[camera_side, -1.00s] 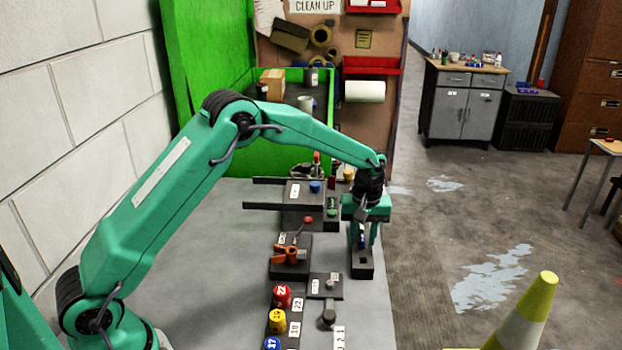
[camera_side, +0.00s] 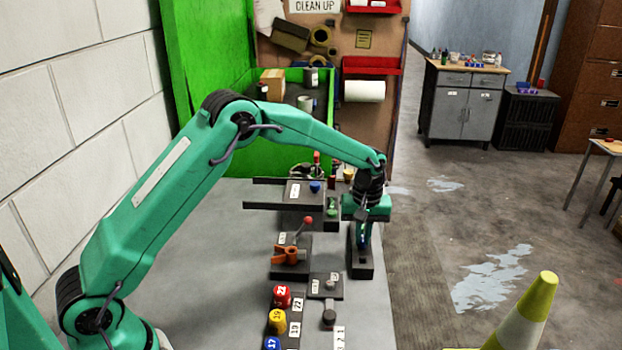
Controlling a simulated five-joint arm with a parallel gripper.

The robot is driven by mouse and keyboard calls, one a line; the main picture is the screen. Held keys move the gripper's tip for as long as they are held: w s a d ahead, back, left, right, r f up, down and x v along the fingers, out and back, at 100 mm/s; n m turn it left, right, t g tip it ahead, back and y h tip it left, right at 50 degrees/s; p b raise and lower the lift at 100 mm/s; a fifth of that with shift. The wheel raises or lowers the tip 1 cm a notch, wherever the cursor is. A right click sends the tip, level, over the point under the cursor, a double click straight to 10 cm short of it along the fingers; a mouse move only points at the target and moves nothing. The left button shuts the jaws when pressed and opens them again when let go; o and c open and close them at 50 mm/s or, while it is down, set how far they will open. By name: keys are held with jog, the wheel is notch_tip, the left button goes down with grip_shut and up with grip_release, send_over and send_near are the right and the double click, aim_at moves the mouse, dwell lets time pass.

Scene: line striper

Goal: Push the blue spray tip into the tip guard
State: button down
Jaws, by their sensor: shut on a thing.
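My gripper (camera_side: 363,240) points straight down at the right side of the grey bench. It is shut on the blue spray tip (camera_side: 363,236), of which only a small blue part shows between the fingers. Below it is a dark block (camera_side: 362,270), which looks like the tip guard. The fingers and tip reach down to the top of this block and cover its opening. I cannot tell how deep the tip sits in it.
Left of the block is an orange clamp with a red-knobbed lever (camera_side: 290,255). Nearer stand red (camera_side: 282,296), yellow (camera_side: 277,320) and blue (camera_side: 272,344) numbered caps. A dark plate with a blue knob (camera_side: 315,187) lies behind. The bench's left part is clear.

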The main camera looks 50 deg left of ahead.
jog(key=shift+r, duration=0.9)
dwell(0.5)
jog(key=shift+r, duration=2.2)
jog(key=s+a+r+n, duration=0.3)
jog(key=s+a+n, duration=0.1)
jog(key=s+n, duration=0.4)
jog(key=s+a+r+n, duration=0.3)
jog(key=s+n, duration=0.4)
jog(key=n, duration=0.3)
jog(key=shift+s+a+r, duration=0.35)
jog(key=shift+a, duration=0.2)
jog(key=shift+f, duration=0.15)
jog(key=shift+f, duration=2.75)
